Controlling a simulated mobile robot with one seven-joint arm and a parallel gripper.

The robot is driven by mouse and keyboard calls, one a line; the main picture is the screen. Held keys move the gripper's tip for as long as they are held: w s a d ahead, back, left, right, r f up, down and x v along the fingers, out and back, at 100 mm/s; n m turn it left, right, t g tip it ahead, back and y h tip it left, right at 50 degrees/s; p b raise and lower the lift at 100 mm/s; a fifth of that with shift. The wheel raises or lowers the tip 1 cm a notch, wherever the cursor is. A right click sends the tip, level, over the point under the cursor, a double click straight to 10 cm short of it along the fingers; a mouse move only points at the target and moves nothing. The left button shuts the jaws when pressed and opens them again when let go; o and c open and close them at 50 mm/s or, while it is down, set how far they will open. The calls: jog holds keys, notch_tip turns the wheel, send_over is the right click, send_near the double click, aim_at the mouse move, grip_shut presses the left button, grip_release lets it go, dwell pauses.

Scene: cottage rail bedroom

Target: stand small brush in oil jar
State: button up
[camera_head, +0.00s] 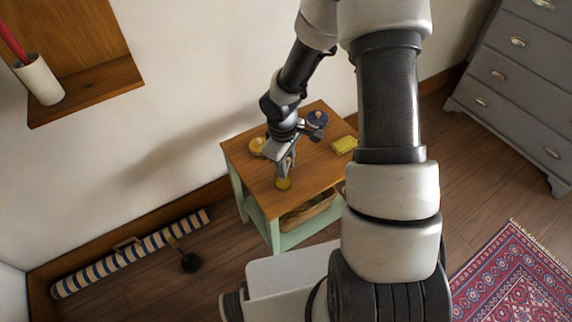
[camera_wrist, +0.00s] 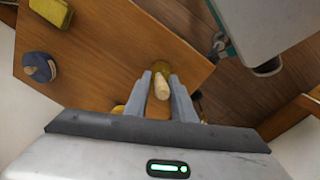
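The small brush shows in the wrist view as a stubby pale handle (camera_wrist: 161,86) between the two fingers of my gripper (camera_wrist: 160,78). The fingers are close on either side of it, and I take them as shut on it. The oil jar (camera_wrist: 160,66), a yellowish glass, is just past the fingertips, in line with the brush. In the head view my gripper (camera_head: 286,165) points down right above the jar (camera_head: 283,184), near the front corner of the wooden tabletop. The brush's lower end is hidden, so I cannot tell how deep it sits.
The side table (camera_head: 240,152) also holds a blue round item (camera_head: 317,119), a yellow block (camera_head: 344,145) and an orange-yellow round item (camera_head: 257,146). A basket (camera_head: 308,213) is on its lower shelf. A striped roll (camera_head: 130,254) lies on the floor. A grey dresser (camera_head: 515,85) stands right.

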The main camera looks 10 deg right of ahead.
jog(key=shift+o, duration=0.6)
jog(key=shift+f, duration=0.15)
notch_tip(320, 180, up, 18)
jog(key=s+p, duration=0.1)
jog(key=p, duration=0.4)
jog(key=shift+a+f, duration=0.25)
jog(key=shift+a, duration=0.1)
jog(key=shift+r, duration=0.1)
